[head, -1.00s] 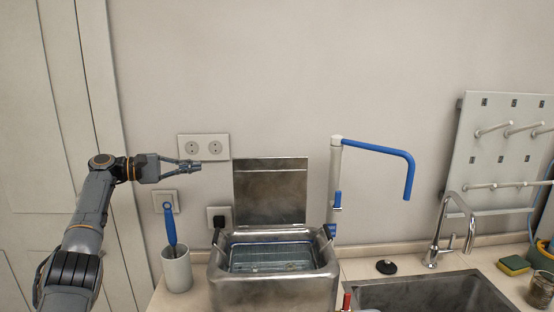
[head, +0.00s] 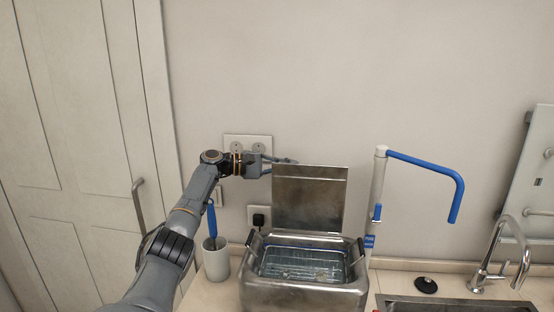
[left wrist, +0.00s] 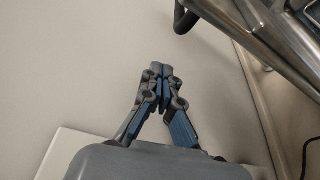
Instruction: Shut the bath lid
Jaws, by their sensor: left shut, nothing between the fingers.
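The metal bath (head: 303,297) stands on the counter in the head view, with a wire basket (head: 302,264) and liquid inside. Its lid (head: 309,198) stands upright, open, at the back of the bath near the wall. My left gripper (head: 294,161) is shut and empty, at the height of the lid's top edge and by its left corner. I cannot tell whether it touches the lid. In the left wrist view the closed fingers (left wrist: 161,72) show in front of the wall, with metal parts of the bath (left wrist: 262,32) at the upper right. My right gripper is not in view.
A white cup (head: 215,262) with a blue-handled brush stands left of the bath. A white and blue tap (head: 377,200) stands right of it, then a chrome faucet (head: 485,262) at the sink. A wall socket and plug (head: 259,217) sit behind.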

